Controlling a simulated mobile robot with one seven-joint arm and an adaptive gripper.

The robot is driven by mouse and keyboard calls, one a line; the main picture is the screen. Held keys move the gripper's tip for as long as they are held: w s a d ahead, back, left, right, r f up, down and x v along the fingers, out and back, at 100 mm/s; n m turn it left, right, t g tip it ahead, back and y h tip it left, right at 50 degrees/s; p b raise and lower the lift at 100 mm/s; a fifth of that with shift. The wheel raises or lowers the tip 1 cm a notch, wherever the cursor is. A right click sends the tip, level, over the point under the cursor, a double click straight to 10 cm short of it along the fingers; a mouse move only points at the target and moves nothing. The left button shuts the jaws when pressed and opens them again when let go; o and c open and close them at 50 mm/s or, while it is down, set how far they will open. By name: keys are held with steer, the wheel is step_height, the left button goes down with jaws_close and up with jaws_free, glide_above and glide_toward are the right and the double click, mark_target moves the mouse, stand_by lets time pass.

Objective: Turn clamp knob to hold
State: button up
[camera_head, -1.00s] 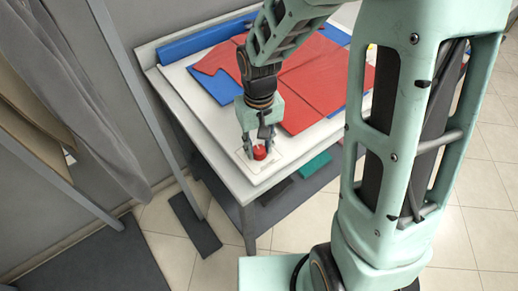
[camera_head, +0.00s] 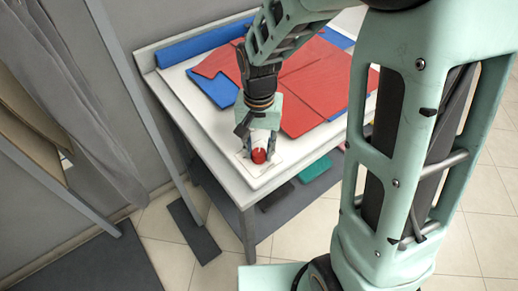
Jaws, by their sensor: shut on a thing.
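The clamp knob (camera_head: 258,156) is red and round. It sits on a pale plate (camera_head: 272,165) at the near left corner of the white table. My gripper (camera_head: 258,150) points down over it, with a finger on either side, and is shut on the knob. The knob's marking and exact angle are too small to read.
A red garment (camera_head: 315,95) lies on a blue cloth on the white table (camera_head: 180,88), behind and right of my gripper. A rolled blue cloth (camera_head: 200,44) lies along the back edge. Folded cloths (camera_head: 277,194) lie on the shelf below. A grey post stands left of the table.

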mark_target(259, 152)
stand_by(0.3)
steer(key=o, duration=1.1)
steer(key=shift+o, duration=0.2)
steer(key=shift+r, duration=0.15)
step_height(259, 152, up, 12)
